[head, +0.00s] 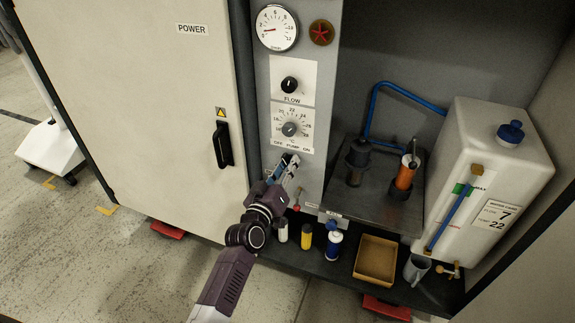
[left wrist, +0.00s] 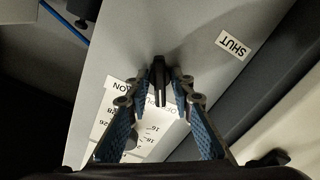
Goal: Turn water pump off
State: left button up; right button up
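The grey control panel (head: 310,178) carries the label "OFF PUMP ON" below a numbered dial (head: 289,129). My left gripper (head: 290,160) is in front of the panel just under that label and covers the switch spot in the head view. In the left wrist view a dark, narrow pump switch lever (left wrist: 158,85) sits between the fingers of my left gripper (left wrist: 162,80). The fingers stand apart on either side of it; whether either touches it is hard to tell. My right gripper is not in view.
A black FLOW knob (head: 289,85), a gauge (head: 277,27) and a red valve wheel (head: 321,32) are higher up. A small red lever (head: 297,203) is just below my gripper. Bottles and a cardboard tray (head: 376,260) stand on the shelf. A white tank (head: 485,165) is right.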

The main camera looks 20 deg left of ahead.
pick_arm(q)
jog(key=shift+o, duration=0.5)
jog(key=s, duration=1.2)
jog(key=shift+a, duration=0.35)
